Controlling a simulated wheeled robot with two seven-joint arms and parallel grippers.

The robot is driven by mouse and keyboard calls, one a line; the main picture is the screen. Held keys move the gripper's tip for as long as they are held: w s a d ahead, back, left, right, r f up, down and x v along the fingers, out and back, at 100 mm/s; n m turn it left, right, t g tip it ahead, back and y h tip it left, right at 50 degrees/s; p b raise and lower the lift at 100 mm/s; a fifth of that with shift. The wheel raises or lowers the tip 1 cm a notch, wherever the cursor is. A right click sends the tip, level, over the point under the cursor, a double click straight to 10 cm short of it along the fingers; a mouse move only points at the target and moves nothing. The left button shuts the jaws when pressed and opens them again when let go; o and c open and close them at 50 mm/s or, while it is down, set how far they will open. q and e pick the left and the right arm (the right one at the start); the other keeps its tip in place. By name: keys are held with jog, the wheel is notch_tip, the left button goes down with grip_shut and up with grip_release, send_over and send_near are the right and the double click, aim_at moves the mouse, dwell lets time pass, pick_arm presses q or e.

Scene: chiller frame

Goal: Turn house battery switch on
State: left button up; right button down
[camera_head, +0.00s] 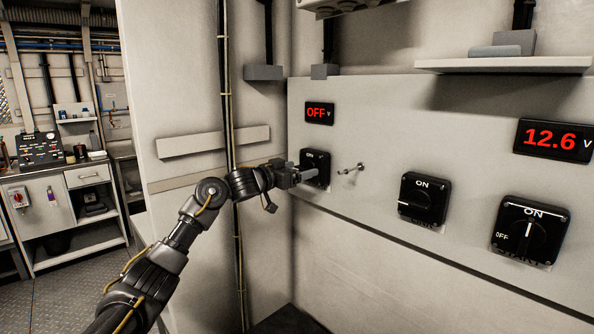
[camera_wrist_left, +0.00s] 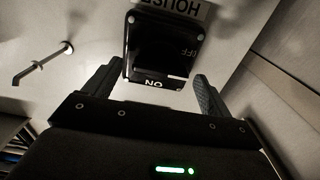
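The house battery switch (camera_head: 316,160) is a black box on the pale wall panel, below a display reading OFF. In the left wrist view it appears upside down (camera_wrist_left: 163,42), with the labels HOUSE, OFF and ON readable. Its knob is too dark there to tell its angle. My left gripper (camera_head: 304,174) is at the front of this switch and hides part of it. In the left wrist view the gripper (camera_wrist_left: 155,76) is open, its fingers spread on either side of the switch's ON edge, with nothing held. I cannot tell whether they touch the knob. My right gripper is out of view.
A key-like metal lever (camera_head: 351,169) sticks out just right of the switch. Further right are a second switch (camera_head: 423,200) and a third switch (camera_head: 530,231), below a display (camera_head: 553,140) reading 12.6. A shelf (camera_head: 505,65) juts out above. A workbench (camera_head: 70,205) stands far left.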

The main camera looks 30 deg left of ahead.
pick_arm(q)
jog(key=c, duration=0.9)
jog(key=shift+c, duration=0.2)
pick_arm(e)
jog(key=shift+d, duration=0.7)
